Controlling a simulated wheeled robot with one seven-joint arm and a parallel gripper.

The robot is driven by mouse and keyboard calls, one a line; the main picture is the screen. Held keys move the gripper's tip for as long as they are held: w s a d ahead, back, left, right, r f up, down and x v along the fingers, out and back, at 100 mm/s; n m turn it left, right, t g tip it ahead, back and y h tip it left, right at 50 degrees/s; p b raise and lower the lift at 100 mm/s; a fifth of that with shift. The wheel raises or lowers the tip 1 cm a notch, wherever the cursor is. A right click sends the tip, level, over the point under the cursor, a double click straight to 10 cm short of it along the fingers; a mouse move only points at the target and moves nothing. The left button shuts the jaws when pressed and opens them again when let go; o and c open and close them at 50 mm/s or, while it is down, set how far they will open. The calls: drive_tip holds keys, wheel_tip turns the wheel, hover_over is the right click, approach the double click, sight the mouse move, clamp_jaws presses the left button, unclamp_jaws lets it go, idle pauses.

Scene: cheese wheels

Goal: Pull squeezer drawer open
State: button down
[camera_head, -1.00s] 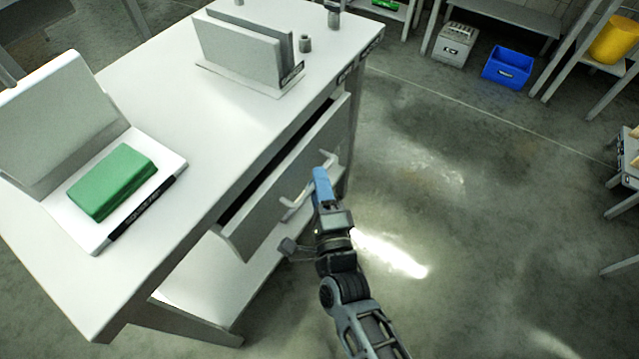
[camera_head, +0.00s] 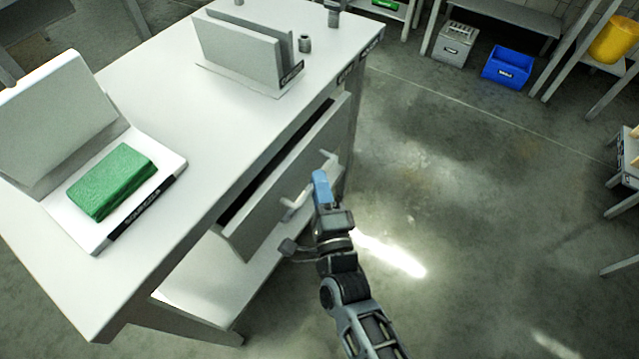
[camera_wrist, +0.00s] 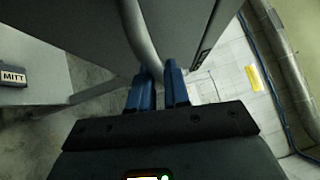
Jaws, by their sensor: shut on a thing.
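The grey drawer (camera_head: 262,208) under the white table's top is partly open, with a dark gap behind its front panel. Its light bar handle (camera_head: 330,160) runs along the front. My gripper (camera_head: 321,180) is at the handle, its blue fingers shut on the bar. In the wrist view the handle (camera_wrist: 140,38) runs down between the two blue fingertips of my gripper (camera_wrist: 159,84). The drawer's contents are hidden from both views.
The white table (camera_head: 165,75) holds a green block (camera_head: 112,180) on a labelled stand and a grey upright holder (camera_head: 238,48). A lower shelf (camera_head: 215,280) lies beneath the drawer. The floor (camera_head: 480,220) to the right is clear. A blue bin (camera_head: 507,66) stands farther back.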

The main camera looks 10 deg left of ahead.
drive_tip(key=s+d+b, duration=0.4)
drive_tip(key=d, duration=0.6)
drive_tip(key=s+d+b, duration=0.3)
drive_tip(key=s+d, duration=0.1)
drive_tip(key=d, duration=0.7)
drive_tip(key=shift+s+d+r+b, duration=0.15)
drive_tip(key=shift+s+d+b, duration=0.05)
drive_tip(key=shift+s+b, duration=0.15)
drive_tip(key=c, duration=1.2)
unclamp_jaws()
drive_tip(key=shift+o, duration=0.2)
drive_tip(key=shift+s, duration=0.1)
drive_tip(key=v, duration=0.7)
drive_tip(key=shift+s+d, duration=0.15)
drive_tip(key=shift+s, duration=0.15)
drive_tip(key=shift+d, duration=0.1)
